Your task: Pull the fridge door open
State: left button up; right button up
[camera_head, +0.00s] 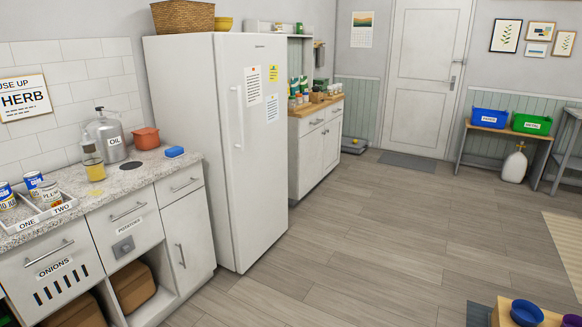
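The white fridge (185,130) stands upright left of the middle, between two runs of cabinets. Its door (255,180) faces right and looks shut against the body. A long white vertical handle (238,116) is on the door's left side. Papers and a yellow note (273,73) are stuck on the upper door. Neither of my grippers shows in this view.
A stone-topped counter (140,178) with shut drawers stands left of the fridge, and a wooden-topped cabinet (318,150) stands beyond it. The wood floor (360,240) before the fridge is clear. A low box with bowls (526,312) is at the lower right.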

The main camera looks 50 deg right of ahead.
aim_at(250, 67)
jog(key=z, duration=1.5)
jog(key=i+l, duration=0.1)
jog(key=i, duration=0.1)
